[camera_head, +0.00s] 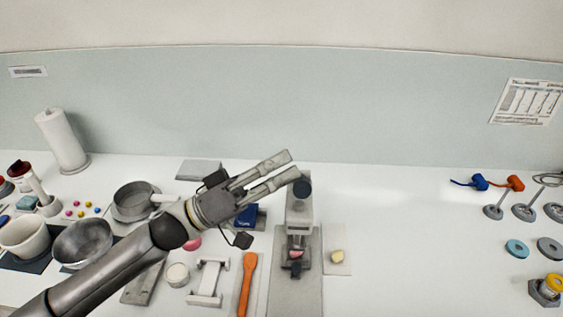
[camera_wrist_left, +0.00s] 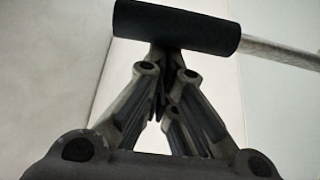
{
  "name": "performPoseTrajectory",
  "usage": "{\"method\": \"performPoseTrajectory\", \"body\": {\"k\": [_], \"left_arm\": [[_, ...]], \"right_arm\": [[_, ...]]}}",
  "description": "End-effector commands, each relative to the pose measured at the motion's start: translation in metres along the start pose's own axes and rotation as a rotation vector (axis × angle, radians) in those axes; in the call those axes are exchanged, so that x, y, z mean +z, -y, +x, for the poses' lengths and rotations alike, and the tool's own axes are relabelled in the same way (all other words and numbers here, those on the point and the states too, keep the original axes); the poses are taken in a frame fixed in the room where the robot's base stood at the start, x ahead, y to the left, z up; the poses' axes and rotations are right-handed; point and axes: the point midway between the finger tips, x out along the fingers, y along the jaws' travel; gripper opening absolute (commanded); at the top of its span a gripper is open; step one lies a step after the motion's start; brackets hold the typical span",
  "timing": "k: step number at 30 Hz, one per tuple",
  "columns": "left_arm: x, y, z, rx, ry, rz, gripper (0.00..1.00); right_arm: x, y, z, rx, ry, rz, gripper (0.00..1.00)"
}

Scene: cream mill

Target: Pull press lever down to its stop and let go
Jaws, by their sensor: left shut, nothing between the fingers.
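The press (camera_head: 299,215) stands upright right of the middle of the head view. Its lever ends in a dark grip (camera_head: 302,188), which shows in the head view near the top of the press. In the left wrist view the dark cylindrical grip (camera_wrist_left: 178,27) lies across the picture just beyond my fingertips, with a pale metal rod (camera_wrist_left: 280,52) running off to the right. My left gripper (camera_head: 293,164) is shut and empty, its tips close to the grip. I cannot tell whether they touch it. My right gripper is not in view.
An orange spatula (camera_head: 248,280), a white stand (camera_head: 208,282) and a blue box (camera_head: 247,215) lie left of the press. A small pad with a yellow piece (camera_head: 338,256) lies to its right. Bowls (camera_head: 82,243) crowd the left.

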Motion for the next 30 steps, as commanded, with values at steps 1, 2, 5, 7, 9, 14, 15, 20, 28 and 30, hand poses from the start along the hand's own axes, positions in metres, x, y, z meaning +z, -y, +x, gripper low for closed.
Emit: {"method": "performPoseTrajectory", "body": {"k": [1,2,5,7,9,14,15,20,28,30], "left_arm": [[0.014,0.004,-0.008,0.022,0.001,0.033,0.0],[0.018,0.004,-0.01,0.036,0.001,0.056,0.0],[0.032,0.003,-0.018,0.081,0.001,0.134,0.0],[0.041,0.003,-0.024,0.111,0.001,0.185,0.0],[0.049,0.003,-0.028,0.139,0.001,0.234,0.0],[0.064,0.005,-0.037,0.193,0.002,0.326,0.0],[0.067,0.006,-0.039,0.205,0.002,0.344,0.0],[0.075,0.008,-0.044,0.239,0.003,0.406,0.0],[0.081,0.01,-0.047,0.265,0.004,0.451,0.0],[0.082,0.01,-0.047,0.266,0.004,0.454,0.0]], "right_arm": [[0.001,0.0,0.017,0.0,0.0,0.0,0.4],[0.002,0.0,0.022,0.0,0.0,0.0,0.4],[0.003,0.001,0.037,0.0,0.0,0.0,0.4],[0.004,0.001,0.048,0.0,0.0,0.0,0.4],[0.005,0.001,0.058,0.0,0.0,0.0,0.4],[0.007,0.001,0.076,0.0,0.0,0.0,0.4],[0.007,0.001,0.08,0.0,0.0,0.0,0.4],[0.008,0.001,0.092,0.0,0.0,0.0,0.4],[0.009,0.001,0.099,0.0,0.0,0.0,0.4],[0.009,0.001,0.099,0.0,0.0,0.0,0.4]]}}
